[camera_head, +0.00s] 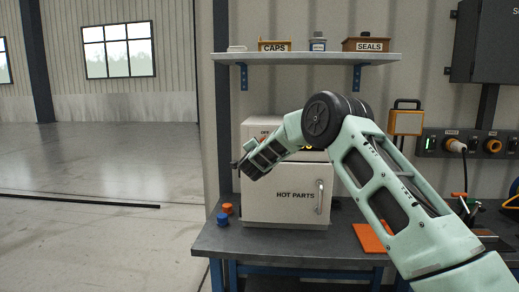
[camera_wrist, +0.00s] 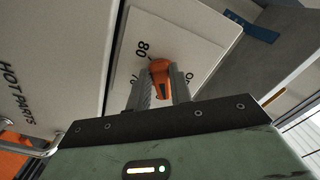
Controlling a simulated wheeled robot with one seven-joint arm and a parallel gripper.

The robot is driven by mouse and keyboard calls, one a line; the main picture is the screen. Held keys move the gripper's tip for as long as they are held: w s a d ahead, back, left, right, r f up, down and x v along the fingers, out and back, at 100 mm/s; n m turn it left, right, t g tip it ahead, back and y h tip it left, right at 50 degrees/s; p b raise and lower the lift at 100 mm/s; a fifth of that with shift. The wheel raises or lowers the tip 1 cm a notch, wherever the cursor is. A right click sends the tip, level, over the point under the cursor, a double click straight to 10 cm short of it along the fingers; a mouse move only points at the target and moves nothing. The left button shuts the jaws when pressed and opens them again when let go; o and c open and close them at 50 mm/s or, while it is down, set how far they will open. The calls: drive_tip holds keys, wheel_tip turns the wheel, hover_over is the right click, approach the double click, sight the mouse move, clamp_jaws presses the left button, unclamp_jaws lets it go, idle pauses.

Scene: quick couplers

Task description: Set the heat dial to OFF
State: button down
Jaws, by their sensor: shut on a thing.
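The heat dial (camera_wrist: 160,67) is an orange knob on a pale dial plate (camera_wrist: 190,38) in the wrist view. The plate shows "80" at the upper left of the knob and part of a lettered mark, seemingly "OF", to its right. Other marks are partly hidden by the fingers. My gripper (camera_wrist: 160,80) has one finger on each side of the knob and is shut on it. Which mark the dial points to I cannot tell. In the head view my gripper (camera_head: 246,169) is at the left side of the HOT PARTS cabinet (camera_head: 265,209), and the dial is hidden.
The cabinet stands on a dark workbench (camera_head: 285,248). Blue (camera_head: 222,219) and orange (camera_head: 227,208) caps lie at its left front. A shelf (camera_head: 300,58) with boxes hangs above. An orange mat (camera_head: 368,238) lies to the right, partly behind my arm.

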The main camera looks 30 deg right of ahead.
drive_tip(key=n+p, duration=0.1)
drive_tip(key=n, duration=0.7)
drive_tip(key=d+f+n+p, duration=0.1)
drive_tip(key=n, duration=0.3)
drive_tip(key=shift+s+d+p, duration=0.1)
drive_tip(key=shift+s+p, duration=0.2)
drive_tip(key=shift+s, duration=0.1)
drive_tip(key=c, duration=1.3)
unclamp_jaws()
drive_tip(key=shift+o, duration=0.2)
drive_tip(key=b+v, duration=0.5)
drive_tip(key=v, duration=1.2)
drive_tip(key=shift+s, duration=0.2)
drive_tip(key=shift+a, duration=0.25)
